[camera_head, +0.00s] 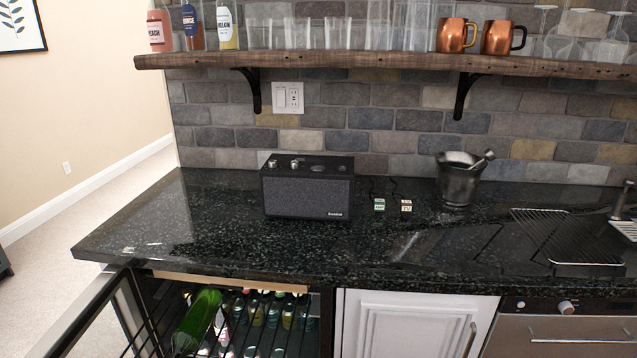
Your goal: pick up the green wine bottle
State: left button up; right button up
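A green wine bottle (198,318) shows at the lower left in the head view. It is tilted, in the open front of the under-counter bottle cooler (318,312). Its lower part blends into the dark interior and the picture's bottom edge, so I cannot tell what it rests on. Neither of my grippers is in view.
The cooler door (98,305) stands open at the left. The dark stone counter (150,225) overhangs the cooler. Several other bottles (256,312) are inside. A black speaker (308,187) and a metal mortar (459,182) stand on the counter.

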aim_at(188, 336)
jog(key=u, duration=1.05)
